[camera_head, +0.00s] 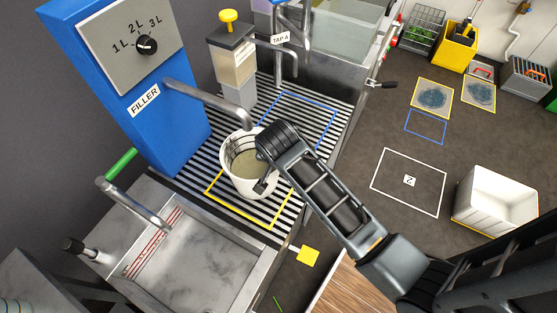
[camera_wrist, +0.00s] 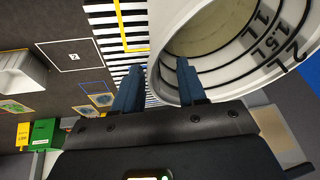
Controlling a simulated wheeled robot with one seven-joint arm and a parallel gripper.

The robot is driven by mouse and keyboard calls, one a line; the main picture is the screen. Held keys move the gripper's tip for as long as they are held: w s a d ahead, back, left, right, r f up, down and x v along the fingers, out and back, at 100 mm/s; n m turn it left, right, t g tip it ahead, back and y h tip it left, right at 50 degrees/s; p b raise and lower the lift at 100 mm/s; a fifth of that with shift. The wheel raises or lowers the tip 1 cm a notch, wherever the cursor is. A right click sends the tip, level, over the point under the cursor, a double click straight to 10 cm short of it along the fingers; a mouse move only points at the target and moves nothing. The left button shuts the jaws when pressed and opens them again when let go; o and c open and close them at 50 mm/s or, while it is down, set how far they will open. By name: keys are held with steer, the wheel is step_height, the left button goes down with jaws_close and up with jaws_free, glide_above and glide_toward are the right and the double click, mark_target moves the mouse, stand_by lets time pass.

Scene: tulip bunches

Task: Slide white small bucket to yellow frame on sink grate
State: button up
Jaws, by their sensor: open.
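The white small bucket (camera_head: 256,187) stands upright on the striped sink grate (camera_head: 330,122). It covers part of the yellow frame (camera_head: 238,211); its exact base position is hidden. Black volume marks show inside it, and its bottom looks beige. My gripper (camera_head: 265,184) is at the bucket's right side and mostly hidden by my arm in the head view. In the wrist view my gripper (camera_wrist: 160,85) is open. The bucket (camera_wrist: 175,88) fills the upper right there, its rim passing between the two blue fingers. Whether either finger touches it is unclear.
The filler spout (camera_head: 215,100) ends close above the bucket's far side. A blue frame (camera_head: 318,104) and a soap dispenser (camera_head: 232,65) are behind. The sink basin (camera_head: 195,262) is at the front. A yellow tag (camera_head: 308,256) sits off the grate's front right.

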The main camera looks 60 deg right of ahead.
steer(key=v, duration=0.5)
steer(key=shift+f, duration=0.1)
stand_by(0.5)
